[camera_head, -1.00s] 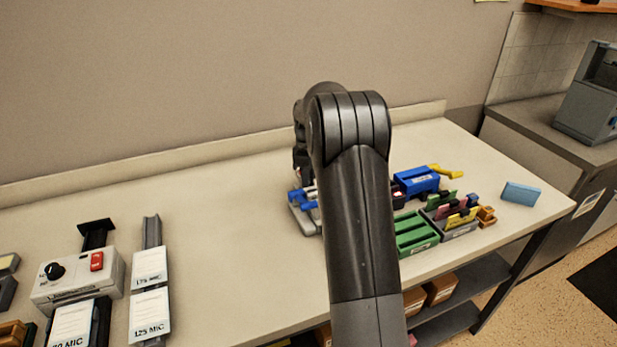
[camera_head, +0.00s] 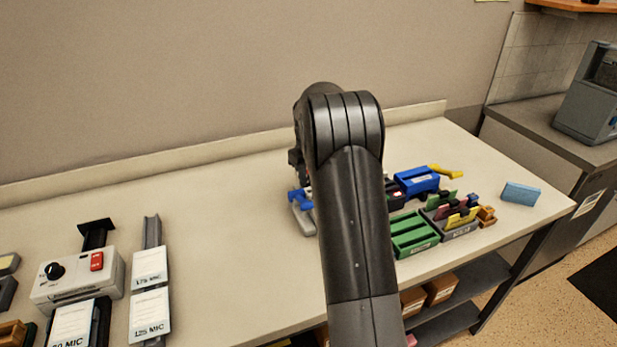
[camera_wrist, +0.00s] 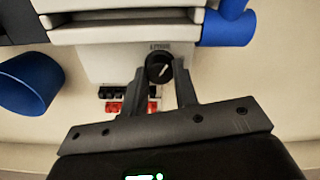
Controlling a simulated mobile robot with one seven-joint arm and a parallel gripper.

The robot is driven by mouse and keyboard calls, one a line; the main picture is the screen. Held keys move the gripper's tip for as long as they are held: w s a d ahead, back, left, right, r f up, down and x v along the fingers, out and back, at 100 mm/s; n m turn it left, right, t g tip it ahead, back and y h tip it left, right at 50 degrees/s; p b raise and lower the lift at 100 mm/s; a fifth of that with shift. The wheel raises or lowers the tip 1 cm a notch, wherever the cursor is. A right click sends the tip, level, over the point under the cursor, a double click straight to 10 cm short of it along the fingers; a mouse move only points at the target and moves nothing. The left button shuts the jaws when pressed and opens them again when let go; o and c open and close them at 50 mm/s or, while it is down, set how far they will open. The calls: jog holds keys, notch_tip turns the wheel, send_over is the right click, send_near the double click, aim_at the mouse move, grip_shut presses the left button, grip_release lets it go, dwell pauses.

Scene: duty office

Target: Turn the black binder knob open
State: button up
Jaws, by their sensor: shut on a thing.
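The black binder knob (camera_wrist: 154,61) is in the wrist view, on the pale front of the binder (camera_wrist: 108,64). It is round, with a white mark slanting up to the right and small dark lettering above it. My gripper (camera_wrist: 161,80) has one finger on each side of the knob and is shut on it. Blue cylindrical parts of the binder (camera_wrist: 28,83) show at left and upper right. In the head view the binder (camera_head: 301,218) shows only as a grey base with a blue part; my arm hides the rest, the knob and my gripper.
Small black and red pieces (camera_wrist: 128,106) lie behind the left finger. Right of my arm are a blue box (camera_head: 416,181), a green tray (camera_head: 414,238) and a light blue block (camera_head: 521,192). A laminator-like device (camera_head: 78,278) stands left.

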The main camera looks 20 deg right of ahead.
jog(key=m, duration=0.5)
jog(key=shift+m, duration=0.3)
jog(key=m, duration=0.5)
dwell(0.4)
jog(key=o, duration=1)
jog(key=shift+r, duration=0.1)
notch_tip(320, 180, up, 10)
jog(key=shift+r, duration=0.25)
jog(key=shift+r, duration=0.1)
